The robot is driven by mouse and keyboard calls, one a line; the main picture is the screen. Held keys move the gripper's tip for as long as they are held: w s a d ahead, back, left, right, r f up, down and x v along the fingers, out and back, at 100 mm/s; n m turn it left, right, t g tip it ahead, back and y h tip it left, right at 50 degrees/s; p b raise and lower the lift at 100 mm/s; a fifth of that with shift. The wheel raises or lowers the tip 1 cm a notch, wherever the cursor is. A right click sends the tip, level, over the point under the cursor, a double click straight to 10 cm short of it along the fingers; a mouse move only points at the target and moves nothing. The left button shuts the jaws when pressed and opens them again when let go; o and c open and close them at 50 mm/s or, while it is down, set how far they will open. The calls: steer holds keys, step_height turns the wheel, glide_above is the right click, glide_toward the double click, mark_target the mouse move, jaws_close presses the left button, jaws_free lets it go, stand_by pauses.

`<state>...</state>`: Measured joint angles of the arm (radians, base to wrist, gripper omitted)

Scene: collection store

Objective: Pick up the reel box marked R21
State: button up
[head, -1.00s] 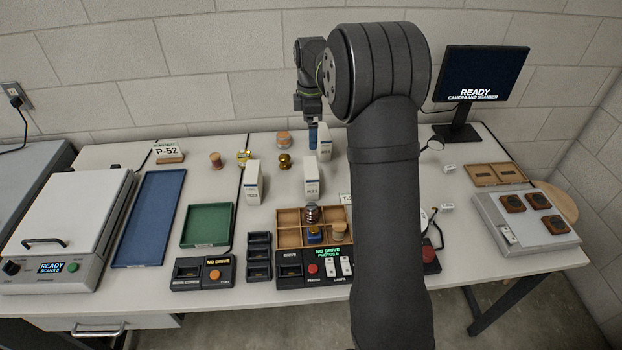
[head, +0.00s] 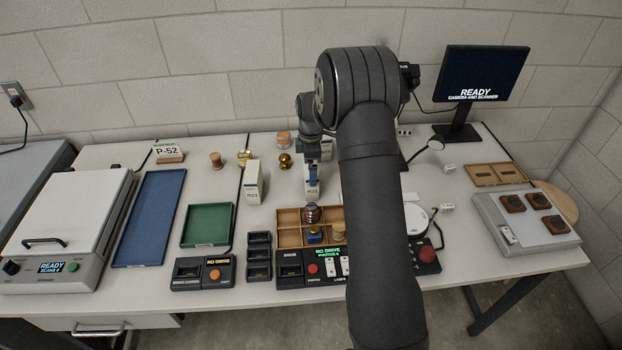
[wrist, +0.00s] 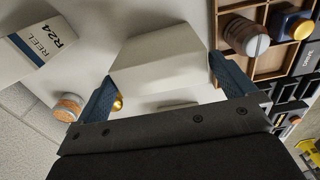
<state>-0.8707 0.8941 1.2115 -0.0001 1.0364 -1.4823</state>
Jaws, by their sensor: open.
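A white reel box (head: 312,189), its small label seeming to read R21, stands upright behind the wooden tray. My gripper (head: 313,172) is over it from above. In the wrist view the box (wrist: 165,62) sits between the two blue fingers of my open gripper (wrist: 162,70), with a finger on each side. I cannot tell whether either finger touches it. Its label is out of sight in the wrist view. Another white box, marked R24 (wrist: 38,45), lies to the left in that view. A further white reel box (head: 254,182) stands to the left in the head view.
The divided wooden tray (head: 289,240) holds several small items just in front of the box. A brass knob-shaped piece (head: 285,161) and a round jar (head: 284,138) stand behind to the left. A green tray (head: 207,225) lies further left.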

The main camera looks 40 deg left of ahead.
mark_target(312, 193)
step_height(312, 193, down, 3)
steer(key=shift+f, duration=0.1)
steer(key=c, duration=0.8)
